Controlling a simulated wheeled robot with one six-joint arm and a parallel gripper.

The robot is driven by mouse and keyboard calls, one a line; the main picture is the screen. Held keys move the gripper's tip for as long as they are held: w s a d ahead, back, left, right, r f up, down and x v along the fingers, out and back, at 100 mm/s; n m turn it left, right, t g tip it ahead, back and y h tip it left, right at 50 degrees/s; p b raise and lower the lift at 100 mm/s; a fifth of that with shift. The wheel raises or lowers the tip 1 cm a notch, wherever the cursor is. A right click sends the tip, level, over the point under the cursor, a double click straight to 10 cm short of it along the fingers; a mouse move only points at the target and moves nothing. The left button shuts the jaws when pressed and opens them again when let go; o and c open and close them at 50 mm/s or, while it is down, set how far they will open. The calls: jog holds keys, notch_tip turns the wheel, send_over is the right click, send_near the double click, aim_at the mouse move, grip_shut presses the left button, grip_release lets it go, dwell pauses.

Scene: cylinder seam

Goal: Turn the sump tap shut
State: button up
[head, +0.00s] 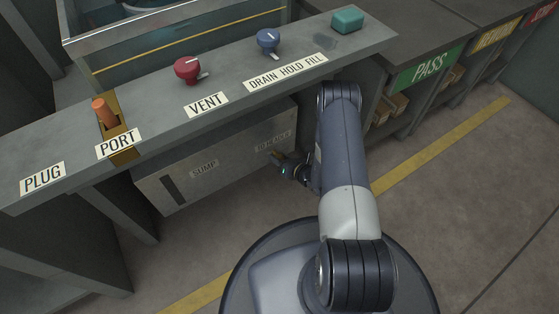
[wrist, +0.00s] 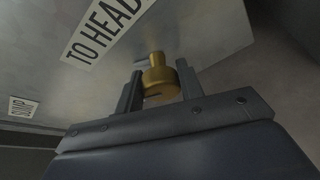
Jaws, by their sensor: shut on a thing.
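My gripper (wrist: 160,88) is shut on a brass tap (wrist: 158,74) on the front of the grey sump box (head: 225,165). One dark finger is on each side of the tap's round body. A short brass stem sticks up from it in the wrist view. The tap is beside the TO HEADER label (wrist: 104,28). In the head view my gripper (head: 286,166) is at the right end of the box, and the tap is too small there to make out its position. The SUMP label (head: 204,169) is further left on the box.
Above the box runs a grey ledge (head: 225,72) with a red VENT knob (head: 187,69), a blue DRAIN HOLD FILL knob (head: 268,40), a teal block (head: 347,19) and an orange plug (head: 104,112) at PORT. Open floor (head: 440,200) lies to the right.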

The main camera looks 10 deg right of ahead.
jog(key=m+y, duration=0.3)
jog(key=m, duration=0.1)
jog(key=shift+w+d+f+m, duration=0.1)
jog(key=shift+m, duration=0.2)
jog(key=m+t+y, duration=0.1)
jog(key=m+y, duration=0.1)
jog(key=m, duration=0.3)
dwell(0.7)
jog(key=o, duration=1)
jog(key=p+v, duration=0.1)
jog(key=v, duration=0.4)
jog(key=p+v, duration=0.1)
jog(key=v, duration=0.4)
jog(key=shift+s+d+f, duration=0.2)
jog(key=shift+s+d, duration=0.05)
jog(key=shift+s, duration=0.1)
jog(key=shift+w, duration=0.1)
